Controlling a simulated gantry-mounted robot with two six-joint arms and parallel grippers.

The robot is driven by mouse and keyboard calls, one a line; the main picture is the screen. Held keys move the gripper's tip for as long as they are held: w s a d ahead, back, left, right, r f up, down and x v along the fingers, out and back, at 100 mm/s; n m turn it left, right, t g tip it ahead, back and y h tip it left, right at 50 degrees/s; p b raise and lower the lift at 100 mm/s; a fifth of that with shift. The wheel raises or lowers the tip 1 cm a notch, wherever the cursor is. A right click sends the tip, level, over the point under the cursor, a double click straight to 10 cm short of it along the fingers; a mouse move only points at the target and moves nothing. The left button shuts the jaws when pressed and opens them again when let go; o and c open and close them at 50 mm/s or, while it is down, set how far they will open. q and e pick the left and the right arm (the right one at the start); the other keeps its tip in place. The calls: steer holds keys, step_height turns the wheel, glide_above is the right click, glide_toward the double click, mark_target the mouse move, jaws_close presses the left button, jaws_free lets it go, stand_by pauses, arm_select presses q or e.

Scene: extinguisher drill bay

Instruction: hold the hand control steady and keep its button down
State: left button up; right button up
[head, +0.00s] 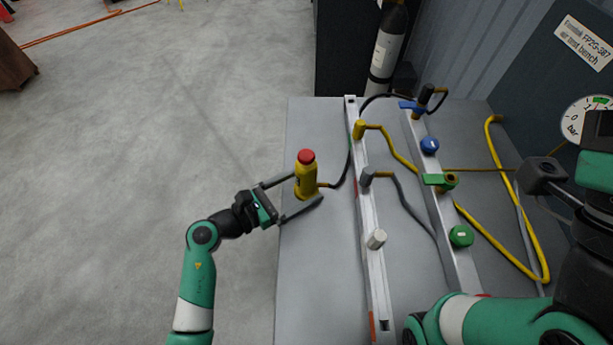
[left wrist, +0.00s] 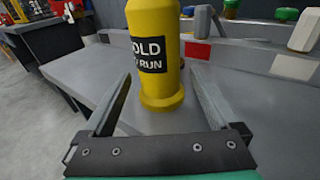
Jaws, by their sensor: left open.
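The hand control is an upright yellow cylinder (head: 306,182) with a red button (head: 306,156) on top, standing near the left edge of the bench. In the left wrist view the yellow body (left wrist: 155,40) shows a black label, partly reading "OLD" and "RUN"; its top is out of frame. My left gripper (head: 297,192) is open, with one finger on each side of the control's lower body. Gaps show between the fingers and the body in the left wrist view (left wrist: 155,95). Nothing presses the red button in the head view.
The grey bench (head: 315,290) carries two metal rails with coloured knobs and valves. A dark hose (head: 342,178) runs from the control toward the rail. A yellow pipe (head: 535,250) lies at the right. A gas cylinder (head: 386,50) stands behind. Open floor lies left.

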arm_select(q)
steer(key=v, duration=1.1)
steer(key=shift+s+a, duration=0.25)
